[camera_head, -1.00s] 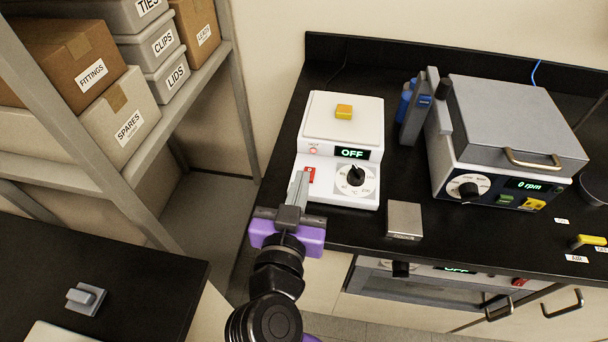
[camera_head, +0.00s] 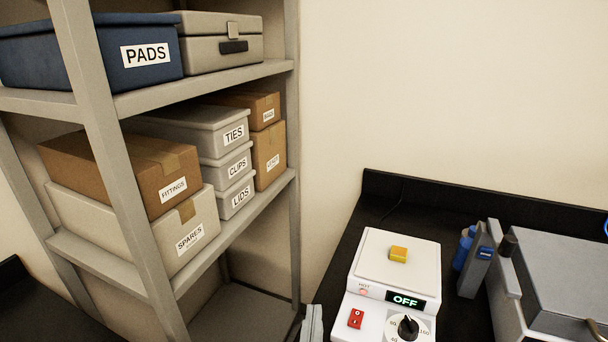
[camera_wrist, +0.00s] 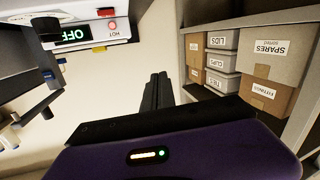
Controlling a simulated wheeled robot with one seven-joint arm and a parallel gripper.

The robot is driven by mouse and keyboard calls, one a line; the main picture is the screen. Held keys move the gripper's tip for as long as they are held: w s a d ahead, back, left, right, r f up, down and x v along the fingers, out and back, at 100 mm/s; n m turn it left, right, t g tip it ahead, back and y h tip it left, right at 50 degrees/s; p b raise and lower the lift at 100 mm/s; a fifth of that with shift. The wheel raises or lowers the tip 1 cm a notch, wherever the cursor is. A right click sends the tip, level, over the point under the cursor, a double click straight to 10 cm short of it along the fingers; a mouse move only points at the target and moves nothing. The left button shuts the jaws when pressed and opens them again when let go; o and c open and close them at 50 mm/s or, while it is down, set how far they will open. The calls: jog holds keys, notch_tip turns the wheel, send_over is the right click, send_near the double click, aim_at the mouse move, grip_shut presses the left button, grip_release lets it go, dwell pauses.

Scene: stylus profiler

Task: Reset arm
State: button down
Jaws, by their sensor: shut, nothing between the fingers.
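My gripper shows in the wrist view (camera_wrist: 158,92), with its dark fingers together and nothing between them. In the head view only the grey tip of my gripper (camera_head: 312,322) shows at the bottom edge, left of the white hotplate (camera_head: 372,310). The hotplate has a dial, a red switch and a display reading OFF, with a small yellow block (camera_head: 398,254) on its top plate. The gripper appears apart from the hotplate. The rest of my arm is out of the head view.
A grey shelf (camera_head: 228,86) on the left holds labelled boxes and bins. A black bench (camera_head: 345,255) carries the hotplate, a blue-and-grey holder (camera_head: 474,262) and a grey-lidded machine (camera_head: 570,270). The wall above the bench is bare.

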jog(key=s+f+n+y, duration=0.4)
jog(key=s+f+y, duration=0.15)
jog(key=s, duration=0.25)
jog(key=s+d+f+m+g+h, duration=0.1)
jog(key=s+d+m, duration=0.1)
jog(key=s+d, duration=0.7)
jog(key=s+d+f+m+g+h, duration=0.1)
jog(key=s+d+m+h, duration=0.1)
jog(key=s+d, duration=0.7)
jog(key=s, duration=0.7)
